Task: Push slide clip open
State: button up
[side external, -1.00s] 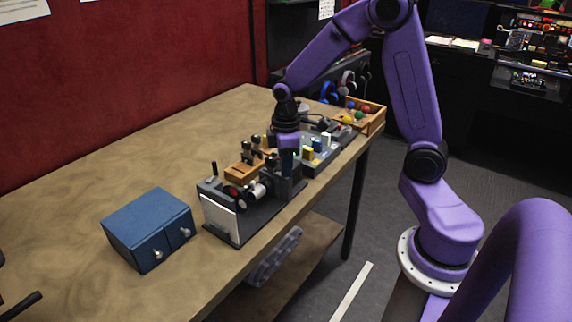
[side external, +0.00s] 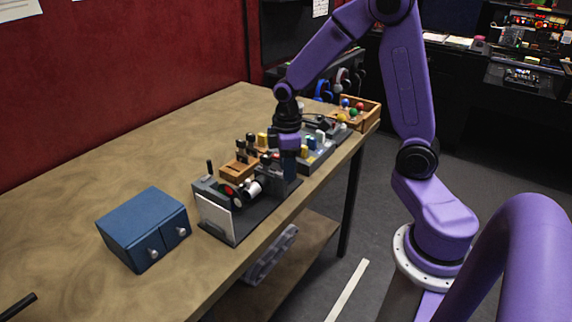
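My gripper (side external: 290,165) points down over the right end of a dark grey device (side external: 247,222) near the table's front edge. The device carries a white front plate (side external: 213,217), red and white round parts (side external: 247,190) and a thin black upright post (side external: 210,168). A slide clip cannot be made out for certain at this size. The fingertips are small and dark against the device, so their opening and any contact are not clear.
A blue two-drawer box (side external: 145,228) stands at the left front. A wooden block (side external: 238,171) with dark pegs is behind the device. A grey tray (side external: 318,158) with coloured pieces and a wooden crate (side external: 368,114) of balls lie to the right. The table's left rear (side external: 130,140) is clear.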

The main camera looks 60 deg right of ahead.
jog(key=shift+w+r, duration=0.1)
jog(key=shift+r, duration=0.55)
notch_tip(320, 180, up, 16)
jog(key=shift+a, duration=0.1)
dwell(0.4)
jog(key=s+a+f+n, duration=0.1)
jog(key=s+a+f, duration=0.2)
jog(key=s, duration=0.4)
jog(key=s+a+f+n, duration=0.1)
jog(key=s+a+f, duration=0.2)
jog(key=s, duration=0.4)
jog(key=s+a+f+n, duration=0.1)
jog(key=s+a+f, duration=0.3)
jog(key=s, duration=0.4)
jog(key=shift+f+n, duration=0.3)
jog(key=shift+f, duration=0.05)
